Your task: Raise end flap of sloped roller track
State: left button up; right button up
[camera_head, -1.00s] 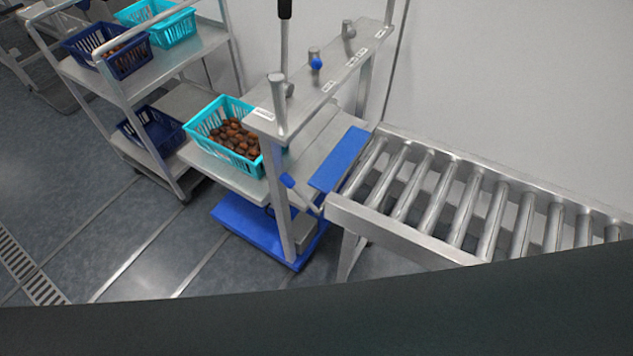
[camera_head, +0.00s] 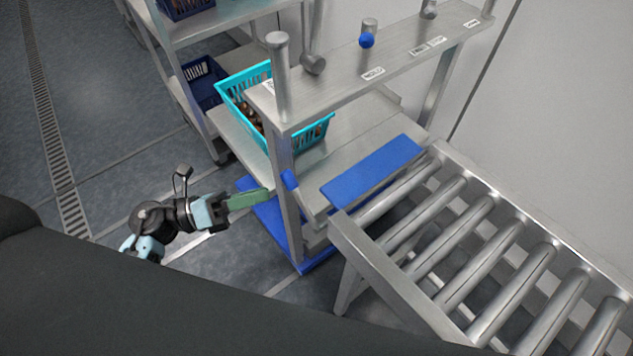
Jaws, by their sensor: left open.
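The sloped roller track (camera_head: 470,240) runs from the middle toward the lower right. A flat blue plate (camera_head: 372,172), which looks like its end flap, lies across the track's upper left end, beside the steel bench. A small blue grip (camera_head: 289,180) shows by the bench's front post, left of the plate. My left gripper (camera_head: 262,198), with green fingers, reaches in from the left and is open. It is left of the post and the blue grip, apparently apart from both, with nothing visible between its fingers. My right gripper is out of view.
A steel bench (camera_head: 345,90) with upright posts and a blue knob (camera_head: 366,40) stands behind. A cyan basket (camera_head: 315,133) of dates sits on its lower shelf. A cart (camera_head: 215,25) with blue baskets is at upper left.

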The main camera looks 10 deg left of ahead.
aim_at(294, 185)
pick_arm(q)
jog(key=shift+w+f+m+g, duration=0.2)
jog(key=shift+m+g, duration=0.1)
jog(key=shift+m, duration=0.3)
jog(key=shift+d, duration=0.15)
jog(key=p+x, duration=0.1)
jog(key=x, duration=0.6)
jog(key=shift+w+d, duration=0.1)
jog(key=shift+d, duration=0.15)
grip_shut()
